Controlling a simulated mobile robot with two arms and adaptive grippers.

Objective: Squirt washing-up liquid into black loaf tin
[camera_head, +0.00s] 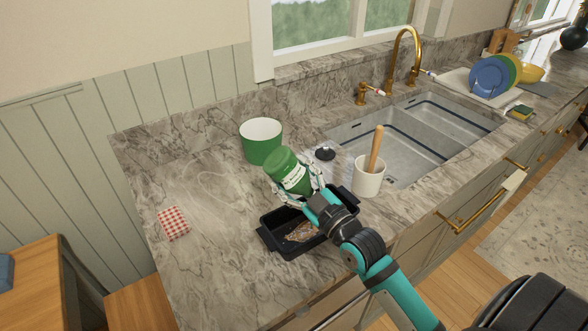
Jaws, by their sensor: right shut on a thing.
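The black loaf tin (283,247) sits on the marble counter near its front edge, with some brown residue inside. My right gripper (298,181) is shut on a green bottle (285,164) with a pale label, taken to be the washing-up liquid. The bottle is tilted and held above the tin's far side. Its lower end is hidden by the gripper, so I cannot see the nozzle or any liquid. My left gripper is not in view.
A green pot (261,142) stands behind the bottle. A white crock (368,178) with a wooden handle and a small black item (325,153) are to the right, near the sink (390,150). A red checked cloth (173,223) lies left. The counter between cloth and tin is clear.

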